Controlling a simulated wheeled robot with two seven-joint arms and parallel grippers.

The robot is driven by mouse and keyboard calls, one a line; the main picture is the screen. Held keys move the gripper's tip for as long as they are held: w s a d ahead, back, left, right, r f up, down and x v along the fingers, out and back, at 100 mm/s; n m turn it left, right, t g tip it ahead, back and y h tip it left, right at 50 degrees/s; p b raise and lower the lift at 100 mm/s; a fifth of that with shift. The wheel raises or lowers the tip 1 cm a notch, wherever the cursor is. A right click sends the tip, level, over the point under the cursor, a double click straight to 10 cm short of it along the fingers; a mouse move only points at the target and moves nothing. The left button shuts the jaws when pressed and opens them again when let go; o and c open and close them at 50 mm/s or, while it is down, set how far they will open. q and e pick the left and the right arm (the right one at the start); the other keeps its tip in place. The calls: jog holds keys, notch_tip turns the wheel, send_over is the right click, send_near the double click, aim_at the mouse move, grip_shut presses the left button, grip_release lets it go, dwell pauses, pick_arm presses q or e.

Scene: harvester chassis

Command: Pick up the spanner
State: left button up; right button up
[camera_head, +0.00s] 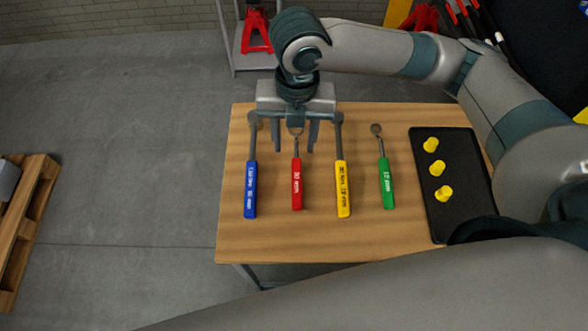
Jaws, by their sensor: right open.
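Several spanner-like tools lie side by side on the wooden table (280,240), handles toward me. From left to right they are a blue-handled tool (250,190), a red-handled tool (297,186), a yellow-handled tool (343,190) and a green-handled tool (386,184). I cannot tell which one is meant by the spanner. My right gripper (297,147) is open, pointing down, with its fingers either side of the red tool's head end in the picture. The gripper hides part of that head. I cannot tell its height above the table. My left gripper is not in view.
A black tray (451,218) with yellow pegs (437,168) lies on the table's right side. A shelf with a red jack (256,32) stands behind the table. A wooden pallet (25,215) is on the floor at left. The table's front strip is clear.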

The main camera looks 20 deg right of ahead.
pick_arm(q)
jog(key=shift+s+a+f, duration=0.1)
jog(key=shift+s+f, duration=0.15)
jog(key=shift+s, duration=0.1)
pick_arm(e)
jog(key=shift+w+d+r, duration=0.15)
jog(key=shift+d+r, duration=0.05)
jog(key=shift+d, duration=0.15)
pick_arm(q)
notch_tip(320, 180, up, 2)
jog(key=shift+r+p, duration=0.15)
jog(key=shift+p, duration=0.95)
pick_arm(e)
send_over(297, 179)
notch_tip(297, 179, down, 12)
jog(key=shift+w+f, duration=0.1)
jog(key=shift+f, duration=0.05)
jog(key=shift+f+p, duration=0.45)
jog(key=shift+f, duration=0.1)
notch_tip(297, 179, down, 3)
jog(key=shift+f+p, duration=0.1)
jog(key=shift+p, duration=0.45)
jog(key=shift+f, duration=0.45)
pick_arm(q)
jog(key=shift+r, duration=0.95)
